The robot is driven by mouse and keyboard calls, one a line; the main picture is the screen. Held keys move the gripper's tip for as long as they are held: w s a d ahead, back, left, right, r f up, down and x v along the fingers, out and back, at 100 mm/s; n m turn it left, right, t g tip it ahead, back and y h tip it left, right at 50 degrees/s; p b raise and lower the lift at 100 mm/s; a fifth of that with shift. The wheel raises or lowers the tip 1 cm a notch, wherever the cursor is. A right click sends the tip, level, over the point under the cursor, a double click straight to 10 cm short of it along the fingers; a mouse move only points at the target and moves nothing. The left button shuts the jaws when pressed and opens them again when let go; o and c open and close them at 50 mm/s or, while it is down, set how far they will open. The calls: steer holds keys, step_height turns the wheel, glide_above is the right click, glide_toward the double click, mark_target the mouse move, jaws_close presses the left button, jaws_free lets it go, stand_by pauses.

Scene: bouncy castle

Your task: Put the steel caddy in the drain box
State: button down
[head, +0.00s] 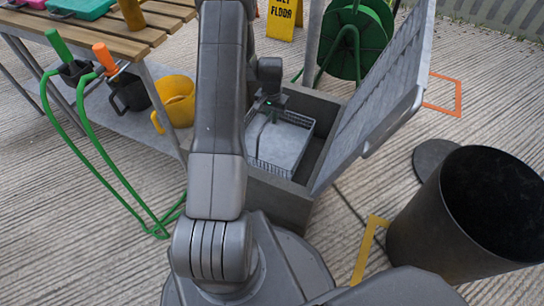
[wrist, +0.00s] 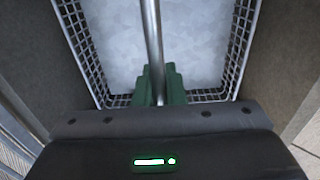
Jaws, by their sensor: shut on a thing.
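The steel caddy (head: 270,167) is a wire-mesh basket with a pale flat bottom and a bar handle. In the head view it is inside the opening of the grey drain box (head: 272,196), whose lid (head: 372,100) stands open on the right. Whether the caddy rests on the box floor is hard to tell. My gripper (head: 270,108) is above the caddy. In the wrist view the green fingers (wrist: 159,88) are shut on the caddy's handle bar (wrist: 152,40), with mesh walls (wrist: 238,40) at both sides and the box walls outside them.
A black bin (head: 425,225) stands at the right, with a dark disc (head: 433,157) behind it. A wooden-slat table (head: 100,38) with black and yellow buckets below is at the left. A green hose reel (head: 352,42) and yellow floor sign (head: 284,18) are behind the box.

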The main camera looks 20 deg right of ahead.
step_height(320, 180, down, 10)
steer(key=b, duration=0.3)
steer(key=shift+r, duration=0.15)
steer(key=c, duration=1.9)
jaws_free()
steer(key=shift+f, duration=0.25)
steer(key=shift+c, duration=0.2)
steer(key=o, duration=0.4)
steer(key=shift+r, duration=0.1)
steer(key=shift+o, duration=0.2)
steer(key=shift+r, duration=0.1)
step_height(320, 180, up, 12)
steer(key=p, duration=0.4)
steer(key=shift+a, duration=0.1)
